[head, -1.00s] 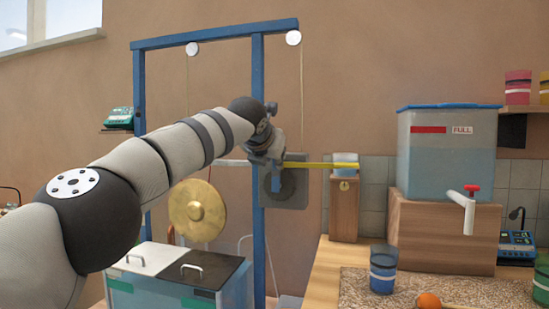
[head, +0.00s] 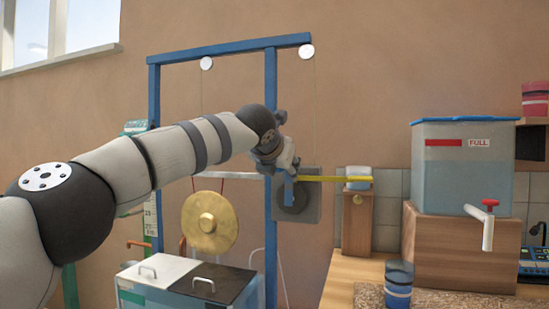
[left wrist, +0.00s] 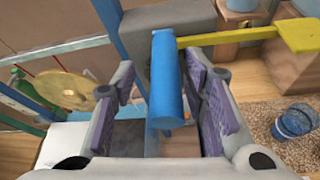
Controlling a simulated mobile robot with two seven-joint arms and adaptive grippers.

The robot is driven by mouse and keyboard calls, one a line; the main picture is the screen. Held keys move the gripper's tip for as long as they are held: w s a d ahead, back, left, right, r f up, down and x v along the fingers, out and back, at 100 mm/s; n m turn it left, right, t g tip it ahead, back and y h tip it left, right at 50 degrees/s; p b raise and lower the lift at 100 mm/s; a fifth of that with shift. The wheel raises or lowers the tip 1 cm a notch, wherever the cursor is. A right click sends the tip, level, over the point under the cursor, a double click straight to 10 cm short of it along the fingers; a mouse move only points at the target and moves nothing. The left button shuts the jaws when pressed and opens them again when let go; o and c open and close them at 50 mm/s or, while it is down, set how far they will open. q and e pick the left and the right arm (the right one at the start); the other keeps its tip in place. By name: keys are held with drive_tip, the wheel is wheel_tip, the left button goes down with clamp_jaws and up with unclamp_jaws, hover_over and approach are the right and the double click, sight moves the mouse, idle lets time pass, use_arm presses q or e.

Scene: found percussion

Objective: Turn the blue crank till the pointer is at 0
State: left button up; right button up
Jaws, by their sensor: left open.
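The blue crank (head: 289,191) is on a grey square plate (head: 312,202) with a dark round hub, at the blue frame's right post. In the left wrist view its blue handle (left wrist: 165,82) stands between the two fingers of my left gripper (left wrist: 160,98). The fingers are apart, with a gap at least on the left side. In the head view my left gripper (head: 287,168) is at the crank and partly hides it. A pointer and its 0 mark cannot be made out for sure. My right gripper is not in view.
A yellow bar (head: 338,180) reaches right from the plate towards a wooden post (head: 356,222). A brass gong (head: 210,222) hangs inside the blue frame (head: 230,47). A water tank (head: 465,170) with a red-handled tap stands right. A blue-banded cup (head: 399,285) is on the counter.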

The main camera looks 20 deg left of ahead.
use_arm(q)
drive_tip(key=v, duration=0.9)
drive_tip(key=shift+s+r, duration=0.15)
drive_tip(key=shift+s, duration=0.2)
